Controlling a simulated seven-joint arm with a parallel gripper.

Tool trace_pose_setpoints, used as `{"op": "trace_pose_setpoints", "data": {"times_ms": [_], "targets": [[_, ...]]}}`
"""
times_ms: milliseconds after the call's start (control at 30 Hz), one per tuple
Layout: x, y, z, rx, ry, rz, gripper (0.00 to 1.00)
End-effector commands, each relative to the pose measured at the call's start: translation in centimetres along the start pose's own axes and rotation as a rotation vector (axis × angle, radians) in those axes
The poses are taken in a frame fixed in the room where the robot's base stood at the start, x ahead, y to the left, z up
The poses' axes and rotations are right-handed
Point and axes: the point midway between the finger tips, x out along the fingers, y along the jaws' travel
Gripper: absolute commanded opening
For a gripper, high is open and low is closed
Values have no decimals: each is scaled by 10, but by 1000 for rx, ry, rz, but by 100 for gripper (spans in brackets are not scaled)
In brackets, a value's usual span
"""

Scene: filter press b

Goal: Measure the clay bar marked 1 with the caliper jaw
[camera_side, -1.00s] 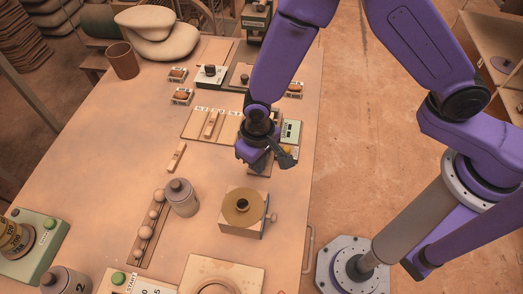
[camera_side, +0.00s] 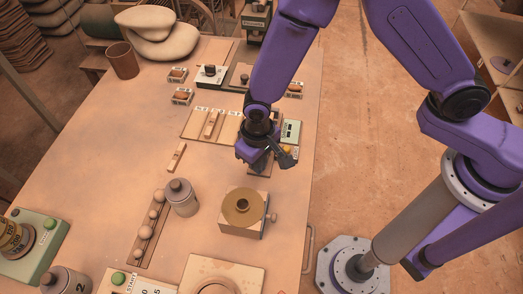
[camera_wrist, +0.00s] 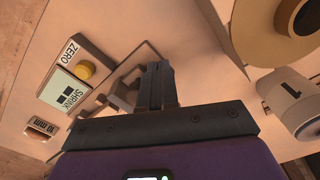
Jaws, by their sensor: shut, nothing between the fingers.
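My gripper (camera_side: 265,160) is shut and empty, pointing down over the caliper device at the right part of the table. In the wrist view its closed fingers (camera_wrist: 158,85) stand beside the caliper jaw (camera_wrist: 122,92), partly covering it; I cannot tell whether they touch it. The caliper's panel has a display reading SHRINK (camera_wrist: 72,90) and a yellow ZERO button (camera_wrist: 85,69). In the side view one small pale bar (camera_side: 176,157) lies on the bare table, and another (camera_side: 211,124) lies on the slotted board. No number is readable on either bar.
A grey lidded jar (camera_side: 181,198) stands beside a rack of several balls (camera_side: 145,231). A block with a round brass top (camera_side: 242,206) stands in front of my gripper. The slotted board (camera_side: 193,122) lies behind left. The table's left middle is clear.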

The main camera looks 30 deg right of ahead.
Motion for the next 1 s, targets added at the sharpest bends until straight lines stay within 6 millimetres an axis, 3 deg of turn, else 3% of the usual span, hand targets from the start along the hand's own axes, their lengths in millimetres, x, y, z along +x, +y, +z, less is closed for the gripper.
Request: {"op": "trace_pose_setpoints", "data": {"times_ms": [1000], "targets": [[12, 0, 0, 0, 0, 0, 0]]}}
